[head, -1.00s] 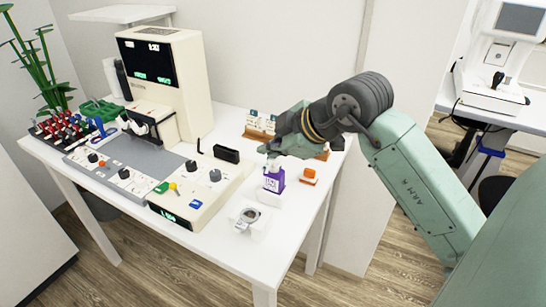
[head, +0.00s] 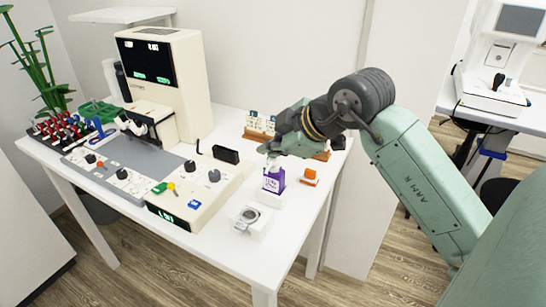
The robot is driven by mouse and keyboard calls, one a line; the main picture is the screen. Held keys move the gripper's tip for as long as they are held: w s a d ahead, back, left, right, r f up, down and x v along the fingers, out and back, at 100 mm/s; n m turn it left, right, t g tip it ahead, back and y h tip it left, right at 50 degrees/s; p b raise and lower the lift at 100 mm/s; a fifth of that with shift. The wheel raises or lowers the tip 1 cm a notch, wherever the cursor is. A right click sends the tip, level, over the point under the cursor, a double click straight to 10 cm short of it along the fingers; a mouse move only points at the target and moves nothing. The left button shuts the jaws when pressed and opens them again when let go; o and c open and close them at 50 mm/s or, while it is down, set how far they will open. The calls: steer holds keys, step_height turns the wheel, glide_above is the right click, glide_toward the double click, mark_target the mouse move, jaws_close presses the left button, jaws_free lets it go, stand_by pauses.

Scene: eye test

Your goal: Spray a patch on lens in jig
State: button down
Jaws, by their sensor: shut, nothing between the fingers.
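A small bottle with a purple and white label (head: 273,182) stands upright on the white table, near its right side. My gripper (head: 268,153) is just above the bottle's top, its fingers pointing left and shut with nothing held. Whether the fingers touch the bottle's top is too small to tell. A white block with a dark round ring (head: 249,217), which looks like the jig with the lens, sits in front of the bottle near the table's front right edge. The lens surface is too small to make out any patch on it.
An orange block (head: 309,177) stands right of the bottle. A cream control console (head: 190,205) with knobs lies to the left. A rack with cards (head: 258,127) is behind my gripper. A tall cream machine (head: 165,80) with a screen stands at the back. Some table around the jig is bare.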

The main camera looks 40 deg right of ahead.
mark_target(272, 160)
steer(key=shift+r+p, duration=1.6)
steer(key=shift+r, duration=1.45)
